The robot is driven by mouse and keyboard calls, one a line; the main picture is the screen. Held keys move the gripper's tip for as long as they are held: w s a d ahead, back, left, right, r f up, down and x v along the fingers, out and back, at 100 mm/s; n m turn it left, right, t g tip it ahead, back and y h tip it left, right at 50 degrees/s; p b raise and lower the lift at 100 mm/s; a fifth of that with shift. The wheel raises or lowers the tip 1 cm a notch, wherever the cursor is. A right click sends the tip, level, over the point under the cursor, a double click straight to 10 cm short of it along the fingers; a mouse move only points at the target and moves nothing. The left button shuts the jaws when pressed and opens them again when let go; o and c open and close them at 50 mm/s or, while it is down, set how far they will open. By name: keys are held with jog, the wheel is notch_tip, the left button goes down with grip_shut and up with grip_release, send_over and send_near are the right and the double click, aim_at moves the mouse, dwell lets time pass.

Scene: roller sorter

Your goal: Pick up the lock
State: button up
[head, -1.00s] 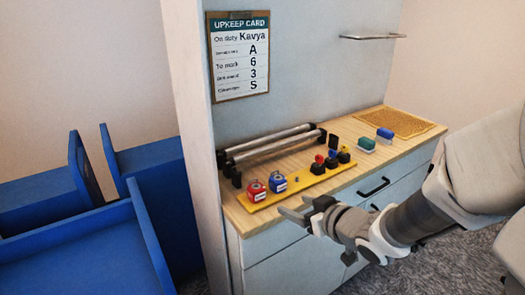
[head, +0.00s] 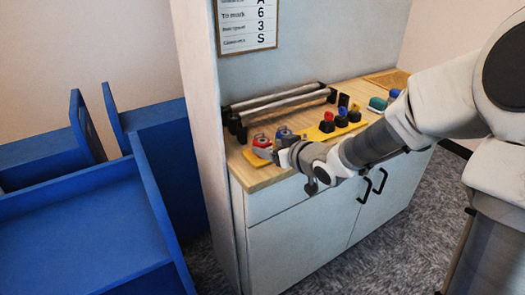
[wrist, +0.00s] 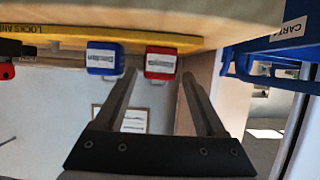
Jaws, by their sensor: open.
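Two padlock-like blocks with white labels sit on a yellow board (head: 257,161) on the counter. The red lock (head: 262,140) is at the left end, and the blue lock (head: 284,133) is just right of it. My gripper (head: 271,153) is open at the front of the locks and partly covers them in the head view. In the wrist view, which looks upside down, the red lock (wrist: 161,63) lies ahead between my open fingers (wrist: 157,92). The blue lock (wrist: 104,59) is just outside the left finger. I cannot tell whether the fingers touch either lock.
Black-based knobs (head: 341,118) stand farther right on the board. Metal rollers (head: 280,101) lie behind it. A green-and-white block (head: 377,104) is at the counter's right. Blue bins (head: 75,215) stand left of the cabinet wall. A card (head: 246,24) hangs above.

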aim_at(267, 147)
jog(key=b+x, duration=0.1)
jog(key=x, duration=0.2)
jog(key=shift+w+a+f+b, duration=0.2)
jog(key=shift+f+b, duration=0.2)
jog(key=shift+w+a, duration=0.2)
jog(key=shift+w, duration=0.15)
grip_shut()
